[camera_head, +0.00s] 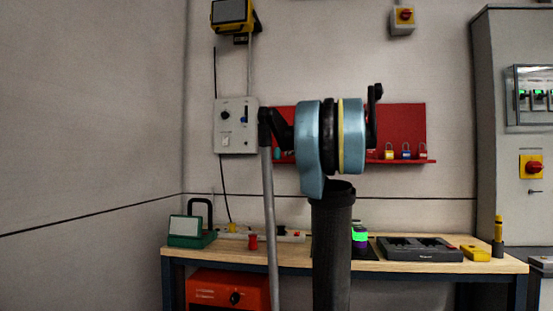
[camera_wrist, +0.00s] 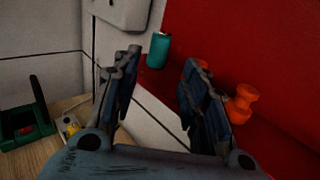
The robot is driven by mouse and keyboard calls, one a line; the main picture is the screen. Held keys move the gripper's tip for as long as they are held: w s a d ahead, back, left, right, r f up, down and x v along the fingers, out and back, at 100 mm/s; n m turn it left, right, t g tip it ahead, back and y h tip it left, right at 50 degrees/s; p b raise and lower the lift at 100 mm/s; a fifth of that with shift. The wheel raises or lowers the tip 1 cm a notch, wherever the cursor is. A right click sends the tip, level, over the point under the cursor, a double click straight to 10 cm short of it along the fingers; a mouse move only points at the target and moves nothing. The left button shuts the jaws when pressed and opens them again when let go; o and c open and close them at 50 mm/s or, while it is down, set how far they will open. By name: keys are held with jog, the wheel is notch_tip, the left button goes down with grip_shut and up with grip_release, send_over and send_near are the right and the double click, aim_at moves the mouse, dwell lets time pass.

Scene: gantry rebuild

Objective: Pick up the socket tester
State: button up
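I cannot tell for sure which thing is the socket tester. Small candidates sit at the pale socket strip (camera_head: 265,236) on the bench: a yellow piece (camera_head: 232,228), a red piece (camera_head: 252,242) in front, and another red piece (camera_head: 281,231). In the wrist view, the strip's near end with a yellow piece (camera_wrist: 70,126) shows at lower left, outside my fingers. My gripper (camera_wrist: 163,88) is open and empty, facing the red lockout board (camera_wrist: 240,45). In the head view my arm hides my gripper and part of the bench.
A green case with a black handle (camera_head: 190,238) stands at the bench's left end. A dark tray (camera_head: 420,249), a yellow device (camera_head: 475,253) and a black-yellow cylinder (camera_head: 498,238) stand right. A teal cylinder (camera_wrist: 158,50) and orange spool (camera_wrist: 240,103) are near my fingers.

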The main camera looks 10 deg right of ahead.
aim_at(277, 152)
jog(key=x, duration=1.3)
jog(key=shift+w+a, duration=0.1)
jog(key=shift+w, duration=0.2)
jog(key=c, duration=0.9)
